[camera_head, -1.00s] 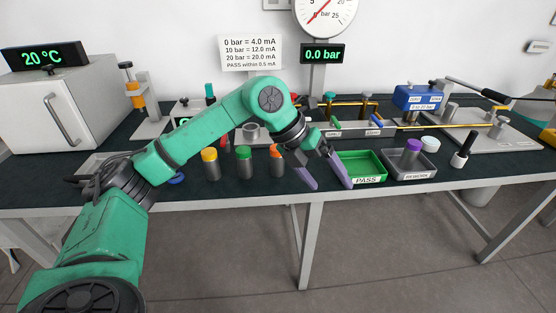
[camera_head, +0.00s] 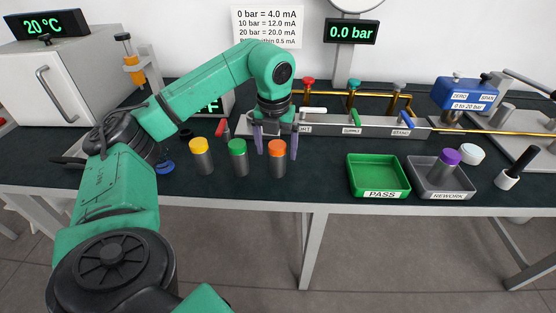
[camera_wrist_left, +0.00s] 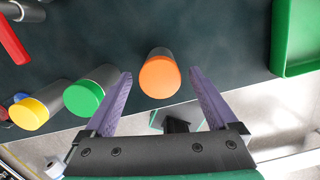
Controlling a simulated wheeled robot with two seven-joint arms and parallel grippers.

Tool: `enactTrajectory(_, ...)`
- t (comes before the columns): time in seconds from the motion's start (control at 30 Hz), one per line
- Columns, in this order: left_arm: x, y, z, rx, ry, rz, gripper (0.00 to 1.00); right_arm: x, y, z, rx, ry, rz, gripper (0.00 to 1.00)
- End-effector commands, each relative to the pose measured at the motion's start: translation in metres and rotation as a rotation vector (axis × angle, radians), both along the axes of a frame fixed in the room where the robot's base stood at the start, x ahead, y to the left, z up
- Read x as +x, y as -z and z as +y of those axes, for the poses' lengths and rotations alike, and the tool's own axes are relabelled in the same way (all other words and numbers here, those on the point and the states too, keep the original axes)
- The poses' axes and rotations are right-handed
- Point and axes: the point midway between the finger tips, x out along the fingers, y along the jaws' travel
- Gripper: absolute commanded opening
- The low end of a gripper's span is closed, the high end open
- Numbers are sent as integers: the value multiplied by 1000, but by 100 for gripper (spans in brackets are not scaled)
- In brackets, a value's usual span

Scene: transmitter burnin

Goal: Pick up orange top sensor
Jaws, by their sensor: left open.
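The orange top sensor (camera_head: 277,158) is a dark grey cylinder with an orange cap, standing upright near the table's front edge. It also shows in the left wrist view (camera_wrist_left: 159,76), where its cap lies between and beyond the fingertips. My left gripper (camera_head: 276,147) is open, pointing down, with its purple fingers behind or around the sensor's top in the head view; it holds nothing. In the wrist view the left gripper (camera_wrist_left: 160,78) has one finger on either side of the orange cap, with gaps. My right gripper is not in view.
A green top sensor (camera_head: 238,158) and a yellow top sensor (camera_head: 201,157) stand to the left, the green one close to my finger. A green PASS tray (camera_head: 378,194) and a grey REWORK tray (camera_head: 441,195) holding a purple top sensor (camera_head: 445,163) are to the right. A manifold (camera_head: 370,127) stands behind.

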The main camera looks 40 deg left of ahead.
Motion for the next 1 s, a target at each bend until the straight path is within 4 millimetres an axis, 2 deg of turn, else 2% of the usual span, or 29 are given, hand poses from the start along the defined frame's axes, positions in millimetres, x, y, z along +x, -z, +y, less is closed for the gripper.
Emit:
enactTrajectory(0.2,8,37,5,0,0,4,92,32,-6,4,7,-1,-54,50)
enactTrajectory(0.3,9,50,6,0,0,1,92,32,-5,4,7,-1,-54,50)
enactTrajectory(0.5,10,52,6,0,1,-1,92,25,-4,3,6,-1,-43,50)
enactTrajectory(0.53,10,52,6,0,1,-1,84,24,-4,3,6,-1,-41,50)
enactTrajectory(0.67,10,52,5,0,1,-1,34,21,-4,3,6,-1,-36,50)
enactTrajectory(0.7,10,52,5,0,1,-1,19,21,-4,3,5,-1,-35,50)
enactTrajectory(0.77,10,52,5,0,1,-1,0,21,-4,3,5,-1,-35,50)
enactTrajectory(1.0,10,51,5,-2,1,-3,0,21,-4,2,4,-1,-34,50)
